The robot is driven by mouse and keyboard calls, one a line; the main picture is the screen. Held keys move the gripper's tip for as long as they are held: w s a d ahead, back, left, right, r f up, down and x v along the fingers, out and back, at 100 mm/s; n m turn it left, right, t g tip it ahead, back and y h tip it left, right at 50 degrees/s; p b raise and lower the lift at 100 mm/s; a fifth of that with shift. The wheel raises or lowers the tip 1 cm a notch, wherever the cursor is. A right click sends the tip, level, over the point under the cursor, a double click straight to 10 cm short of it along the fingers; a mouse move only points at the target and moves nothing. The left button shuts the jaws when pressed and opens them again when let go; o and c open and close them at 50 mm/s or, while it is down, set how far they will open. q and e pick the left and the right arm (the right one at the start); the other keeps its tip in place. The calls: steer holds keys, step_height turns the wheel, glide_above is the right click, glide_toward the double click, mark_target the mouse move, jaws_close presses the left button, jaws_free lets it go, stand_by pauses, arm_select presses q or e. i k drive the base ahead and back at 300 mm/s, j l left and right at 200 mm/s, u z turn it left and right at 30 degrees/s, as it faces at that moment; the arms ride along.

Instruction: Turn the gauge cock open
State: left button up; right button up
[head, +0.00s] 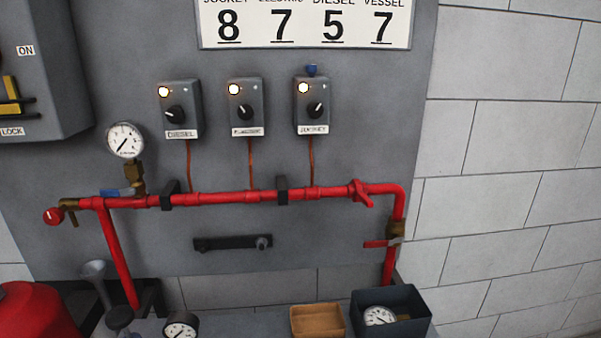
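A round white pressure gauge (125,140) stands upright on a brass stem above the left end of the red pipe. The gauge cock (136,172) is the brass fitting between that gauge and the pipe. Its blue lever (114,192) lies roughly level, pointing left, across the upright stem. Nothing touches the lever or the gauge. Neither of my grippers is in the head view.
The red pipe (235,198) runs along the grey panel, with a red-handled tap (53,216) at its left end and a red lever (376,244) at right. Three switch boxes sit above. Below are a loose gauge (181,326), a brown tray (317,306) and a dark bin (417,318).

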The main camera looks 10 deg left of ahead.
mark_target(111, 193)
steer(key=u, duration=1.45)
